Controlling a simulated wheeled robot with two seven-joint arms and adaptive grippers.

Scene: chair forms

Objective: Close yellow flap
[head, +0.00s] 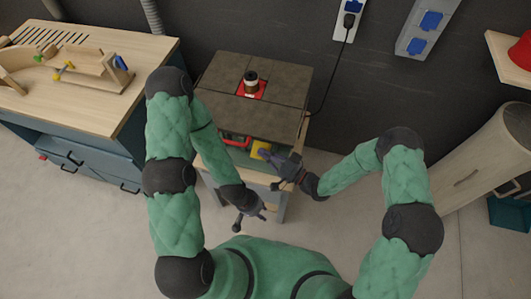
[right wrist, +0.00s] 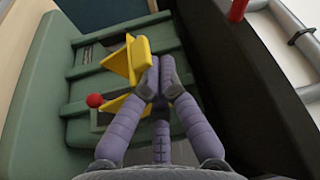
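The yellow flap (head: 260,148) is on the green front panel under the dark tabletop, and it sticks out from the panel. In the right wrist view, the yellow flap (right wrist: 142,62) stands out beside a red ball knob (right wrist: 96,100), with another yellow part (right wrist: 120,110) below it. My right gripper (head: 268,155) is at the flap from the right. In the wrist view, the tips of the right gripper (right wrist: 157,68) are together beside the flap's right edge, seemingly touching it, with nothing visible between them. My left gripper (head: 262,211) hangs in front of the table, away from the flap; its fingers are too small to read.
The machine table (head: 230,85) has a red insert (head: 250,92) with a spindle in its top. A red part (head: 235,141) is left of the flap. A wooden workbench (head: 140,50) stands at the left. A dark cable runs along the table's right side. Floor in front is clear.

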